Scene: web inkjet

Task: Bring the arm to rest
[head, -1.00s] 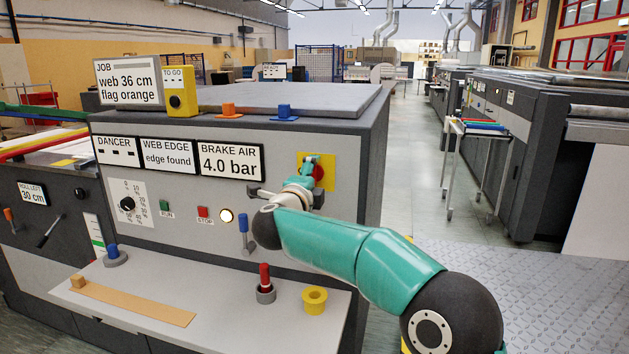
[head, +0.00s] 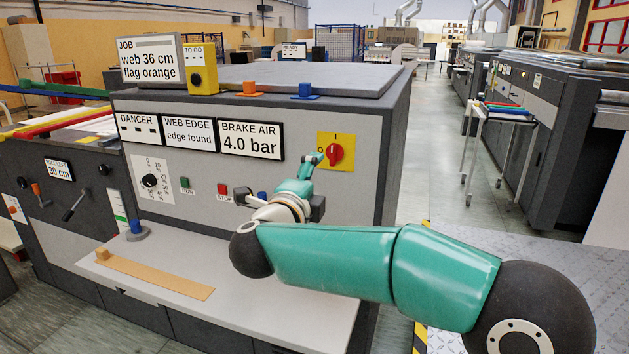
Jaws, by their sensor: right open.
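My right arm reaches in from the lower right across the front of the grey machine (head: 390,130). Its gripper (head: 312,160) is open and empty. The teal tip is just left of the red rotary switch (head: 335,154) on its yellow plate, apart from it in the picture; the depth gap is hard to judge. The switch handle stands upright, towards the I mark. My arm hides part of the panel and the right end of the shelf. My left gripper is not in view.
A light shelf (head: 230,318) juts out below the panel, with an orange-tan strip (head: 155,275) and a blue knob (head: 136,230). The BRAKE AIR display (head: 251,141) reads 4.0 bar. A trolley (head: 500,115) stands at right beyond a clear aisle (head: 430,170).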

